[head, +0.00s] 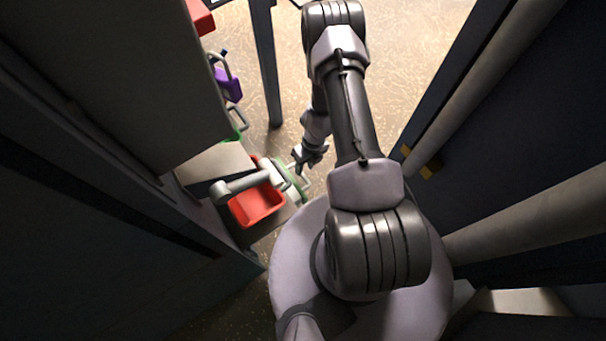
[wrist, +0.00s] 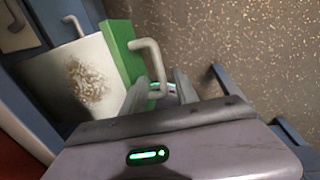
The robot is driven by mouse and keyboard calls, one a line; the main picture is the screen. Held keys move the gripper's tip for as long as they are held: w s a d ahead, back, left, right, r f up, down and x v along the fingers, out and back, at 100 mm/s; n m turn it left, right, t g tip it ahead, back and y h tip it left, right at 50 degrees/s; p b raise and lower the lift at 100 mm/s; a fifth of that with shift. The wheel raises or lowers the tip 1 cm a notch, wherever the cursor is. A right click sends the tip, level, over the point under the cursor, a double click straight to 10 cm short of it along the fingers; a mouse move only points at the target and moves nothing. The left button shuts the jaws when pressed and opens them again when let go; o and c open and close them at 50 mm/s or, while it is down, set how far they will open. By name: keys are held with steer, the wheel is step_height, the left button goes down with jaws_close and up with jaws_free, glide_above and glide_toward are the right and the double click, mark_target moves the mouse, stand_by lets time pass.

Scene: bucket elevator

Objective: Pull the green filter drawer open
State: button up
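The green filter drawer (wrist: 121,48) shows in the wrist view with a green front and a pale handle (wrist: 158,65). A pale area behind the front, with a patch of brown grit on it, shows, so the drawer looks at least partly out. In the head view the drawer (head: 291,182) is small, beside the red bin. My gripper (wrist: 164,84) has its two fingers apart, near the lower end of the handle; whether they touch it I cannot tell. In the head view my gripper (head: 309,160) is just above the drawer front.
A red bin (head: 258,205) stands left of the drawer, with a grey pipe-like handle (head: 240,185) over it. A purple part (head: 228,86) is farther back. Dark panels close in on both sides. Speckled floor (wrist: 255,50) is open beyond the drawer front; a blue frame bar (wrist: 228,82) stands at right.

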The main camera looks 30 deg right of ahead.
mark_target(303, 174)
steer(key=f, duration=0.1)
steer(key=f+b, duration=0.1)
steer(key=f, duration=0.1)
steer(key=shift+a+f, duration=0.25)
steer(key=shift+a, duration=0.1)
jaws_close()
stand_by(1.1)
